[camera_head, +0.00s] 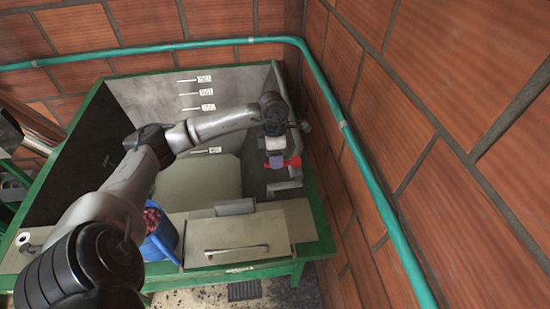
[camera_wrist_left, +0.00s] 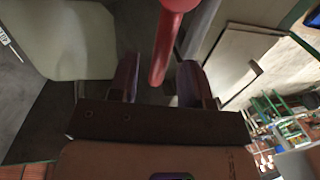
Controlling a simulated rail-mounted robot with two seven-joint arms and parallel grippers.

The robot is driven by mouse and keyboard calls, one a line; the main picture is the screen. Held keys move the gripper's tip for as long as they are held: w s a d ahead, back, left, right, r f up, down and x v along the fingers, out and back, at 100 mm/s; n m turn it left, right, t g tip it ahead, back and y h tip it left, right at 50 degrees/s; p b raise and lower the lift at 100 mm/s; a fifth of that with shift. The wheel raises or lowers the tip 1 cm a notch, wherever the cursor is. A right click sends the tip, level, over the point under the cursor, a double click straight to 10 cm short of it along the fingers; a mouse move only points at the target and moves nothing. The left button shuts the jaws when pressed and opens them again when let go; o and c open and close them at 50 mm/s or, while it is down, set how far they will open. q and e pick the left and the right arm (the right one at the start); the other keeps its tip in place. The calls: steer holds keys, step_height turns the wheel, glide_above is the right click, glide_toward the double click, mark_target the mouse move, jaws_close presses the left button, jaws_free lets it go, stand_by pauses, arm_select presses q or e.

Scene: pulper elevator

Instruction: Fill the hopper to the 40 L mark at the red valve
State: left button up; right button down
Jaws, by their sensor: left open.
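The hopper (camera_head: 150,92) is a grey tank with a green frame. White level marks with labels (camera_head: 207,107) run up its back wall; the numbers are too small to read surely. A pale flat area (camera_head: 195,187) covers its bottom; I cannot tell whether it is water. The red valve handle (camera_head: 292,162) is at the hopper's right side. My left gripper (camera_head: 277,160) is open there. In the left wrist view, the red handle (camera_wrist_left: 168,38) reaches between its two fingers (camera_wrist_left: 158,88); contact is unclear. My right gripper is not in view.
A blue container (camera_head: 163,241) of red fruit stands at the hopper's front, partly behind my left arm. A hinged-looking panel with a handle (camera_head: 238,238) is beside it. A green pipe (camera_head: 372,190) runs along the brick walls, close to the right of the hopper.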

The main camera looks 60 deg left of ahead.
arm_select(q)
steer(key=shift+d+f, duration=0.1)
steer(key=shift+f, duration=0.4)
jaws_close()
stand_by(0.3)
